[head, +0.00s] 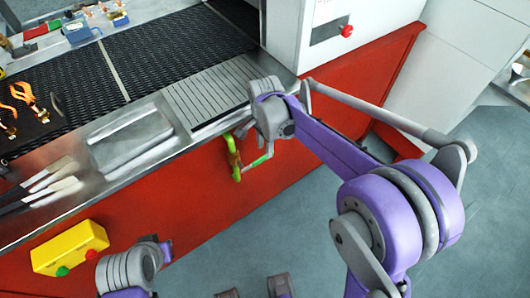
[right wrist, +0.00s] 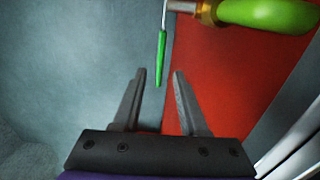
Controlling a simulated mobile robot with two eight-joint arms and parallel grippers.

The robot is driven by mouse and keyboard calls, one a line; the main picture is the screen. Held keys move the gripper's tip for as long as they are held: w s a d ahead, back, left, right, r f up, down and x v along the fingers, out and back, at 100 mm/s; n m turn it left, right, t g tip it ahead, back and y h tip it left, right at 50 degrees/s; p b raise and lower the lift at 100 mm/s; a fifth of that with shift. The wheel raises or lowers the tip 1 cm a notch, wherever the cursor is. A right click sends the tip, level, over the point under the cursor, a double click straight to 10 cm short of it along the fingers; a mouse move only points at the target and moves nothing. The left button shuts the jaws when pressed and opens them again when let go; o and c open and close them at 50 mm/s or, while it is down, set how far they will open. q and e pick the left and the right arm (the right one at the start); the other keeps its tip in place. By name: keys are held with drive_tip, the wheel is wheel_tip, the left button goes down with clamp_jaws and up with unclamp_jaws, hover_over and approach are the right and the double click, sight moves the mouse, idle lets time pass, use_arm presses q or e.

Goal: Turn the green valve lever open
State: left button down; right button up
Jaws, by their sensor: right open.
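The green valve lever (right wrist: 161,58) is a thin metal rod with a green grip. In the right wrist view it points toward my right gripper (right wrist: 158,76), which is open and empty. The grip's end is close to the gap between the fingertips; no contact shows. The brass valve body (right wrist: 207,11) joins a thick green part (right wrist: 265,13) at the top. In the head view the lever (head: 258,161) sticks out from the red front below the counter edge, just below my right gripper (head: 250,131), whose fingers are mostly hidden. My left gripper (head: 127,268) shows partly at the bottom; its fingers are unclear.
The red panel (head: 205,200) stands right behind the valve. A yellow button box (head: 70,247) is on it at the left. Above are the metal counter edge (head: 200,132) and dark mesh belt (head: 165,50). Grey floor (head: 240,235) in front is clear.

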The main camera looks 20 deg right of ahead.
drive_tip(key=shift+f, duration=1.75)
clamp_jaws()
